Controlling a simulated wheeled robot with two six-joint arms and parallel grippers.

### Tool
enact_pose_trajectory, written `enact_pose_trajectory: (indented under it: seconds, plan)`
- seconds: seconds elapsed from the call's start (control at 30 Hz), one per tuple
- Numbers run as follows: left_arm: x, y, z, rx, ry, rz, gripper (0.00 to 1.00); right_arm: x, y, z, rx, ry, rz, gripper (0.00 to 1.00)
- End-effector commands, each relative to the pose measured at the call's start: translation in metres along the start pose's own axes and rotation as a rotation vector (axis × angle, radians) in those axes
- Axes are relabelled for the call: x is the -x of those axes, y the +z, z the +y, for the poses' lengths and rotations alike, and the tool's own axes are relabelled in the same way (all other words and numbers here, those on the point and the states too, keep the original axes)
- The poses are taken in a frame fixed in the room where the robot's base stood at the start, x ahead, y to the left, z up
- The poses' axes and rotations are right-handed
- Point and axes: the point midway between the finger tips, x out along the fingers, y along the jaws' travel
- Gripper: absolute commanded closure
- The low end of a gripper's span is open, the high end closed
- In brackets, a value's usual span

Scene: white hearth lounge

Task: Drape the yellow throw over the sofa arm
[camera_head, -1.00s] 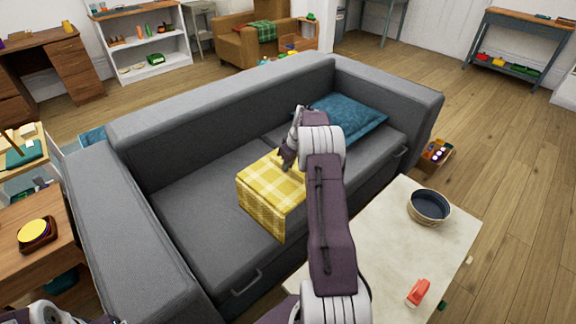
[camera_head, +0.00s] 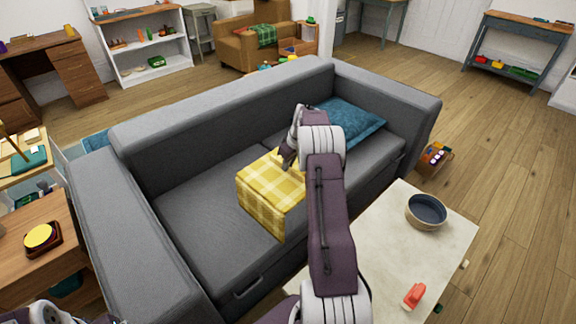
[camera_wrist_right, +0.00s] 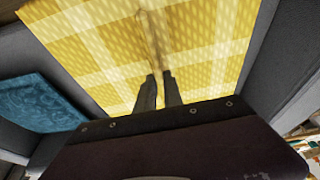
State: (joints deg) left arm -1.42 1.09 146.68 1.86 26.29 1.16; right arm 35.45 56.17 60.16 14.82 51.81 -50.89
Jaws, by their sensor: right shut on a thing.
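The yellow plaid throw (camera_head: 268,192) lies on the front part of the sofa seat and hangs down over its front edge. It fills the upper part of the right wrist view (camera_wrist_right: 110,50). My right gripper (camera_head: 287,163) is at the throw's far right part; in the right wrist view its two fingers (camera_wrist_right: 158,88) are close together, shut on the cloth, which is creased between them. The grey sofa arm (camera_head: 130,240) on the left is bare. The other sofa arm (camera_head: 405,100) is at the right. My left gripper is not clearly seen; only a bit of my left arm shows at the bottom left.
A blue cushion (camera_head: 352,122) lies at the sofa's right end. A pale table (camera_head: 385,255) with a dark bowl (camera_head: 427,210) and a red object (camera_head: 413,296) stands front right. A wooden side table (camera_head: 60,240) with a yellow-topped item (camera_head: 40,237) is left of the sofa.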

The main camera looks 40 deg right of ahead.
Motion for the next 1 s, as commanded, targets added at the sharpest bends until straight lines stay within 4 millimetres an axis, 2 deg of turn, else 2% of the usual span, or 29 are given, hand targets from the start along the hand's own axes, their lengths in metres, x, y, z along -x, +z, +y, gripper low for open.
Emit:
enact_pose_trajectory:
  seconds: [0.03, 1.0]
  plan:
    - [0.011, -0.001, 0.000, 0.000, 0.000, 0.000, 0.15, 0.012, -0.004, 0.000, 0.000, 0.002, 0.002, 1.00]
    - [0.112, -0.012, 0.002, 0.000, 0.000, 0.000, 0.15, 0.123, -0.038, 0.000, 0.000, 0.002, 0.002, 1.00]
